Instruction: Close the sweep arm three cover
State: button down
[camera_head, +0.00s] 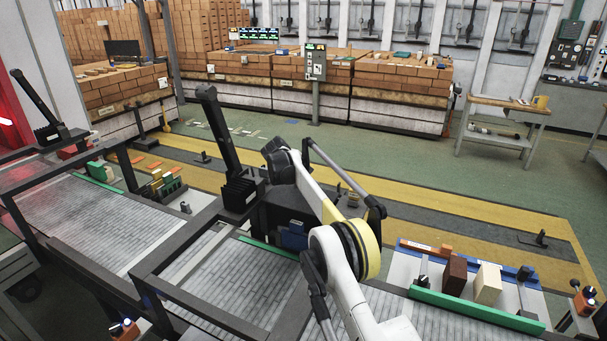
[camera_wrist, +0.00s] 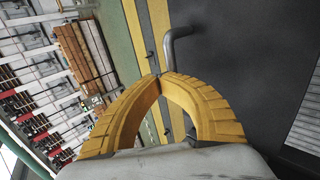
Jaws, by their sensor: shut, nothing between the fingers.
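In the wrist view, my gripper (camera_wrist: 160,77) shows two ribbed yellow fingers meeting at their tips, with nothing between them. A grey bent bar like a handle (camera_wrist: 182,33) rises just beyond the tips, beside a broad dark panel (camera_wrist: 245,60) that fills the right side. The panel may be the cover; no label shows, and I cannot tell whether the tips touch the bar. In the head view, a dark housing (camera_head: 268,216) stands behind my arm, partly hidden by it. My fingers cannot be made out clearly there.
Upright black arms (camera_head: 222,135) and (camera_head: 36,98) stand along the roller conveyor (camera_head: 75,215). A white tray (camera_head: 513,304) with brown and cream blocks is at right. Brick pallets (camera_head: 400,105) and a workbench (camera_head: 505,103) stand behind. The green floor beyond the yellow lines is mostly clear.

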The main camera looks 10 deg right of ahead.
jog(key=shift+d+f, duration=0.1)
jog(key=shift+r, duration=0.5)
notch_tip(320, 180, up, 12)
jog(key=s+a+r+p, duration=0.1)
jog(key=s+a+p, duration=0.1)
jog(key=s+d+r+m+y+b, duration=0.25)
jog(key=s+b, duration=0.45)
jog(key=s, duration=0.5)
jog(key=s+d+f+m+b, duration=0.1)
jog(key=s+m+b, duration=0.15)
jog(key=s, duration=0.65)
jog(key=s+d+f+m+b, duration=0.1)
jog(key=s+d+f+b, duration=0.15)
jog(key=s, duration=0.65)
jog(key=s+f+m+y+b, duration=0.1)
jog(key=s+f+b, duration=0.4)
jog(key=s+f, duration=0.6)
jog(key=s+a+f+m+y+b, duration=0.1)
jog(key=s+f+m+b, duration=0.3)
jog(key=s+f, duration=0.8)
jog(key=s+y, duration=0.1)
jog(key=s, duration=0.6)
jog(key=shift+a+g+b, duration=0.2)
jog(key=shift+g+b, duration=0.2)
